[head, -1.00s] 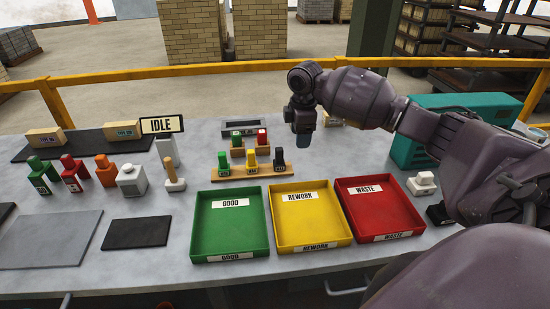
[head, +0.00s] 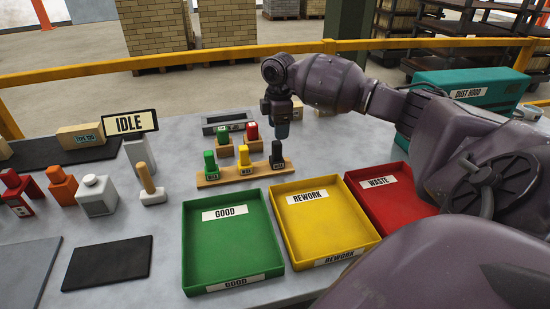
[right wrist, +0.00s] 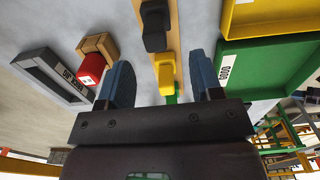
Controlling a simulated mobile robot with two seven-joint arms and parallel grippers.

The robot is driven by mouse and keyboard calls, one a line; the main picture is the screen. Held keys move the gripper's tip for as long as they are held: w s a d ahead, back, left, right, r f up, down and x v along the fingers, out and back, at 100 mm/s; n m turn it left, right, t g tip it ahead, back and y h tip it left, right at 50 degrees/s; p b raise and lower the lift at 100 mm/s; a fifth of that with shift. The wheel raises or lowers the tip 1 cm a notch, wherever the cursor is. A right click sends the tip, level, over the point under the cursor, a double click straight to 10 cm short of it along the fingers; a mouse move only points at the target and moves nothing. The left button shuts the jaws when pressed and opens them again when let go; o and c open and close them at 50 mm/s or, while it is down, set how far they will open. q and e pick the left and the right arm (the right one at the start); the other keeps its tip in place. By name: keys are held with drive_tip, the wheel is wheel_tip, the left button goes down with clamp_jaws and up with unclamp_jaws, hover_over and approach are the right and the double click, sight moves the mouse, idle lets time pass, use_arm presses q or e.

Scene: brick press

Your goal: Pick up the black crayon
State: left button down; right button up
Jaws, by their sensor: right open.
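The black crayon (head: 277,151) stands upright at the right end of a wooden holder (head: 215,181), beside a yellow crayon (head: 245,162) and a green crayon (head: 211,163). In the right wrist view the black crayon (right wrist: 154,28) is at the top, ahead of the fingers, and the yellow one (right wrist: 165,75) is nearer. My right gripper (head: 281,130) hangs just above and behind the black crayon in the head view. My left gripper is not in view.
Green GOOD (head: 232,277), yellow REWORK (head: 322,255) and red WASTE (head: 390,182) trays lie in front. An IDLE sign (head: 130,124) and stamps stand on the left.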

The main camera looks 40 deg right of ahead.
sight(277, 142)
drive_tip(key=f, duration=0.6)
drive_tip(key=f+b, duration=0.1)
drive_tip(key=f, duration=0.2)
drive_tip(key=shift+w+d, duration=0.1)
drive_tip(key=shift+w, duration=0.3)
drive_tip(key=c, duration=1)
drive_tip(key=shift+r, duration=0.2)
